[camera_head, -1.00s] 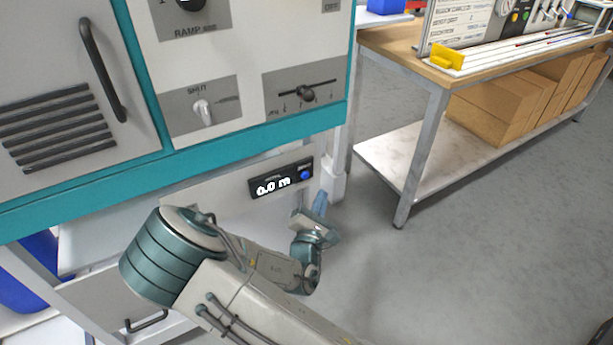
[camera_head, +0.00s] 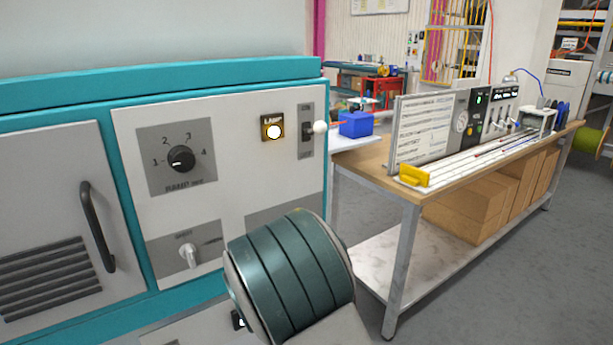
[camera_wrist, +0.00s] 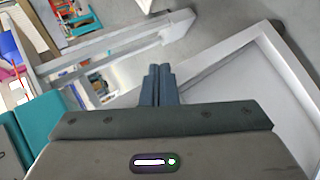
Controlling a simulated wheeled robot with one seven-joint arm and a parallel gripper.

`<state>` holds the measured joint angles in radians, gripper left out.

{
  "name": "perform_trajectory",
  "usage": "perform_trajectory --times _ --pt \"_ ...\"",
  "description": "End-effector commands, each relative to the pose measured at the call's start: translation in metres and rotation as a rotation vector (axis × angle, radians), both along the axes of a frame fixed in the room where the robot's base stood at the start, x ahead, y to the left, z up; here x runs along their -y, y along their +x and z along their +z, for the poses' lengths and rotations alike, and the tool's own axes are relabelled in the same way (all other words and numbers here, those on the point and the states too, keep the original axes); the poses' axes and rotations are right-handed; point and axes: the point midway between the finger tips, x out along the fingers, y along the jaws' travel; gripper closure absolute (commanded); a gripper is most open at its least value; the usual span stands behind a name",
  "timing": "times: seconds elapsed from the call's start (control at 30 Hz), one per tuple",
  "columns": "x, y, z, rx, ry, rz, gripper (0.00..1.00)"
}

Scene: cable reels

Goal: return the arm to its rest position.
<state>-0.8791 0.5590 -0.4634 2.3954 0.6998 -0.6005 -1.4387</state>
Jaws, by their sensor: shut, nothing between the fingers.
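My gripper (camera_wrist: 159,72) shows in the wrist view with its two blue-grey fingers side by side, shut and empty. It points toward a pale grey panel or shelf edge and the grey floor, touching nothing that I can make out. In the head view only a thick teal-banded joint of my arm shows at the bottom middle, in front of the machine's control panel (camera_head: 215,140). The gripper itself is out of the head view.
The teal and white machine has a ramp knob (camera_head: 181,159), a lit lamp (camera_head: 273,131) and a black handle (camera_head: 97,226). To the right stands a workbench (camera_head: 385,185) with cardboard boxes (camera_head: 470,213) on its lower shelf. Grey floor (camera_head: 500,300) is clear at the lower right.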

Motion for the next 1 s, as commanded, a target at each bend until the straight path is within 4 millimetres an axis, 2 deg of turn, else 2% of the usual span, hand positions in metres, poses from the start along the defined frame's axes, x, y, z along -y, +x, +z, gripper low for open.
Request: perform_trajectory --times 0.03,0.2,0.37,0.5,0.67,0.8,0.9,1.0 --pt "0.003 -0.003 0.022 -0.034 0.103 -0.04 1.0" --pt "0.005 -0.023 0.07 -0.168 0.415 -0.168 1.0" --pt "0.013 -0.049 0.125 -0.282 0.64 -0.294 1.0" --pt "0.026 -0.078 0.176 -0.37 0.779 -0.415 1.0" --pt "0.05 -0.119 0.232 -0.439 0.872 -0.579 1.0" --pt "0.075 -0.16 0.275 -0.466 0.903 -0.751 1.0" --pt "0.091 -0.187 0.298 -0.464 0.904 -0.872 1.0" --pt "0.104 -0.208 0.312 -0.453 0.895 -0.971 1.0"
